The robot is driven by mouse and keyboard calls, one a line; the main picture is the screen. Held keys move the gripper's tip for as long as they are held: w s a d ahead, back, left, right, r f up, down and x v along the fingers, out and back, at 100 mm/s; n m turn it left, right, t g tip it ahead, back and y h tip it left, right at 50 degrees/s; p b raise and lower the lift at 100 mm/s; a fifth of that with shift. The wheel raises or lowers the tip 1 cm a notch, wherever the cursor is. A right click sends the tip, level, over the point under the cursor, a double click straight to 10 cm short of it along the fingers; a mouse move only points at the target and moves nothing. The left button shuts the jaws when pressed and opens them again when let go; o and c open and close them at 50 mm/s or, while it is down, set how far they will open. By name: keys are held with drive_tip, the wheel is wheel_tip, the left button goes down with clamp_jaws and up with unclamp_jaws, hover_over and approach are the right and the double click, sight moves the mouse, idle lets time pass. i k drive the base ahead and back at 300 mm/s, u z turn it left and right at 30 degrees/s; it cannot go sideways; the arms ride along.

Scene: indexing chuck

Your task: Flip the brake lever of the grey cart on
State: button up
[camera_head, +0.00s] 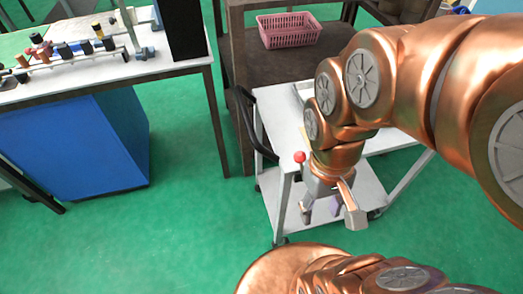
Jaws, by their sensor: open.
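The grey cart (274,125) stands right of the middle, with a top shelf, a lower shelf (364,184) and a black handle (252,125) at its left end. A red ball knob (299,157) shows at the cart's near left corner; it looks like the end of the brake lever, whose shaft I cannot make out clearly. My gripper (328,216) points down in front of the cart's near side, just right of and below the red knob. Its fingers are apart and nothing shows between them. My copper arm hides much of the cart's top.
A pink basket (288,30) sits on a brown table (262,66) behind the cart. A workbench (185,66) with several small parts stands at the left, with a blue cabinet (78,145) beneath. The green floor (185,215) is clear at the front left.

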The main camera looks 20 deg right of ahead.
sight(300, 157)
drive_tip(key=z, duration=0.05)
drive_tip(key=k, duration=0.6)
drive_tip(key=u, duration=1.75)
